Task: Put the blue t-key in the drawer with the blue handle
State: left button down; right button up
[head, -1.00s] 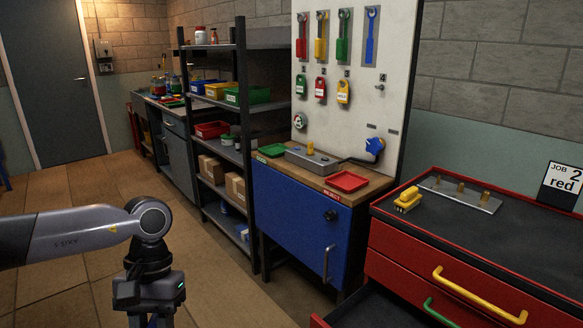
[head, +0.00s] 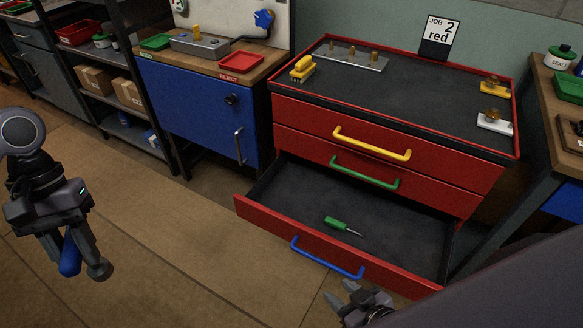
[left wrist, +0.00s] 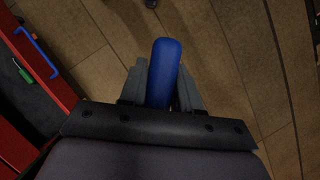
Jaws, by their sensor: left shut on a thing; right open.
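My left gripper (head: 86,262) is shut on the blue t-key (head: 69,256), at the far left of the head view and above the floor. The t-key's blue bar (left wrist: 163,72) stands between the two fingers in the left wrist view; its rest is hidden. The bottom drawer (head: 284,200) of the red cabinet has the blue handle (head: 327,258) and is pulled open. A green-handled screwdriver (head: 337,223) lies inside it. My right gripper (head: 360,302) is open and empty at the bottom edge, in front of the drawer.
Drawers with a yellow handle (head: 372,143) and a green handle (head: 364,173) above are shut. A yellow object (head: 302,69) and a metal block with pegs (head: 345,58) stand on the cabinet top. A blue cupboard (head: 195,115) stands left. Floor between my left gripper and the drawer is clear.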

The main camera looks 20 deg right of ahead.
aim_at(391, 249)
jog(key=l+z, duration=0.2)
jog(key=l, duration=0.2)
jog(key=i+l+z, duration=0.2)
jog(key=l, duration=0.15)
jog(key=l+z, duration=0.2)
jog(key=l, duration=0.2)
jog(key=i+l+z, duration=0.2)
jog(key=l, duration=0.15)
jog(key=l+z, duration=0.15)
jog(key=l, duration=0.25)
